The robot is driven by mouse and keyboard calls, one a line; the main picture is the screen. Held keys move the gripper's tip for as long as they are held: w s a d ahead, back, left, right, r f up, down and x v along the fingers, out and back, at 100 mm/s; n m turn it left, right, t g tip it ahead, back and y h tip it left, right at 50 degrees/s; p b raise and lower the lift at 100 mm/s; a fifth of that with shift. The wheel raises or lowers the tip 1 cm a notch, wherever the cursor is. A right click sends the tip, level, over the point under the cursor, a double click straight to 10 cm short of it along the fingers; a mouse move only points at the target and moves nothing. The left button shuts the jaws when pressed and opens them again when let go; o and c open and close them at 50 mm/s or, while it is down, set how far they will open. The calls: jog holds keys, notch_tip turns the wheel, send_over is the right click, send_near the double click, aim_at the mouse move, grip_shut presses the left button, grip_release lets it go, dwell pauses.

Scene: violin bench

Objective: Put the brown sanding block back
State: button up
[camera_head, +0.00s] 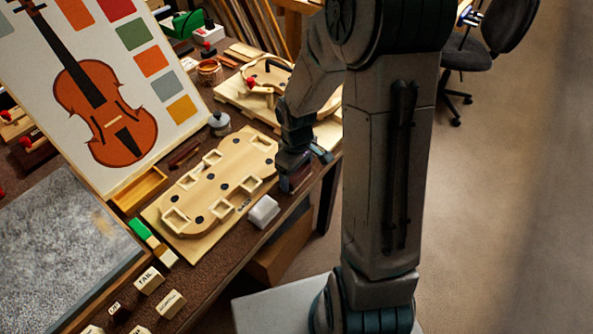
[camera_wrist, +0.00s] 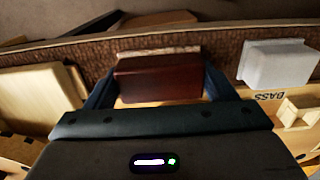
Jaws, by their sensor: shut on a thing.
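The brown sanding block (camera_wrist: 158,80) is dark reddish brown with a pale layer along its far edge in the wrist view. My gripper (camera_wrist: 158,82) is shut on it, one finger on each side. In the head view my gripper (camera_head: 300,174) is near the bench's right edge, beside the violin-shaped wooden board (camera_head: 222,180), with the block (camera_head: 297,184) partly hidden below it. I cannot tell whether the block touches the bench. A white block (camera_head: 264,211) lies left of the gripper; it also shows at right in the wrist view (camera_wrist: 278,62).
Several small open frames stand on the board. An open wooden tray (camera_head: 120,204) lies at its left. Green (camera_head: 140,229) and brown-ended blocks lie in front. A violin poster (camera_head: 105,185) leans behind. A second wooden form (camera_head: 238,98) is at the back. Floor lies past the bench edge.

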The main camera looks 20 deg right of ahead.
jog(key=shift+f, duration=0.15)
jog(key=o, duration=0.9)
jog(key=shift+o, duration=0.2)
notch_tip(320, 180, up, 12)
jog(key=p, duration=0.2)
jog(key=s+r+m+t, duration=0.2)
jog(key=s+r+m, duration=0.5)
jog(key=s, duration=0.6)
jog(key=shift+s+r+t, duration=0.3)
jog(key=shift+s+r, duration=0.05)
jog(key=shift+r, duration=0.4)
jog(key=shift+a, duration=0.1)
